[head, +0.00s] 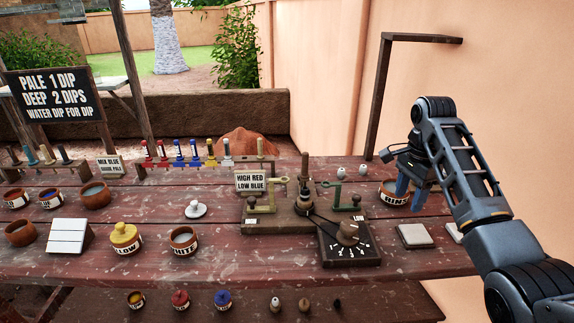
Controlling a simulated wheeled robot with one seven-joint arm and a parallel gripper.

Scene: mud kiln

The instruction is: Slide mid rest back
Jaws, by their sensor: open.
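A low wooden device (262,222) stands at the middle of the table, with upright posts and green metal brackets. The dark middle piece (304,198) stands upright between the two brackets. I cannot tell for certain which part is the mid rest. A dark dial box (349,248) with a knob and white marks sits in front of the device. My gripper (412,188) is open and empty at the right, its blue fingers pointing down beside a labelled brown bowl (393,197). It is well apart from the device.
A rack of coloured handles (195,152) runs behind. Pots, including a yellow one (124,238), stand left. A pale tile (414,236) lies at the front right.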

